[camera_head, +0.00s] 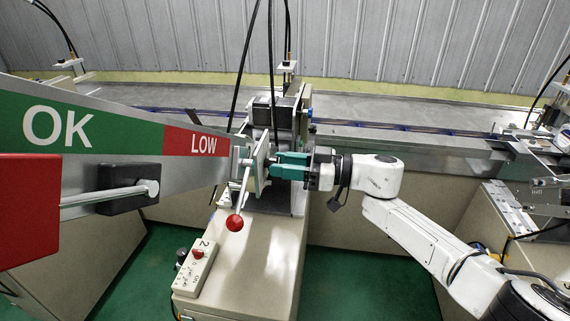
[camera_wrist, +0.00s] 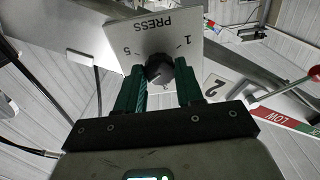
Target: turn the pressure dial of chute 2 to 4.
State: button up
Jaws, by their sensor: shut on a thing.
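The pressure dial (camera_wrist: 159,68) is a dark round knob on a pale plate (camera_wrist: 125,38) marked PRESS, with 1 and 5 legible in the wrist view. My gripper (camera_wrist: 160,80) has its two green fingers on either side of the knob and is shut on it. I cannot make out where the dial's pointer stands. In the head view my gripper (camera_head: 274,167) reaches in from the right to the plate (camera_head: 260,166), which is seen nearly edge-on. The knob is hidden there by the fingers. A 2 shows on a panel (camera_wrist: 212,84) beside the plate in the wrist view.
A red-knobbed lever (camera_head: 235,222) hangs just left of the plate. A control box (camera_head: 195,268) marked 2 sits below on the beige cabinet. A large OK/LOW sign (camera_head: 110,133) and a red block (camera_head: 28,208) fill the left. Cables hang above my gripper.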

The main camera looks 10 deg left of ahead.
jog(key=o, duration=1)
jog(key=shift+f, duration=0.1)
jog(key=shift+o, duration=0.2)
jog(key=d+b, duration=0.2)
jog(key=d, duration=0.9)
jog(key=shift+s+b, duration=0.15)
jog(key=shift+b, duration=0.25)
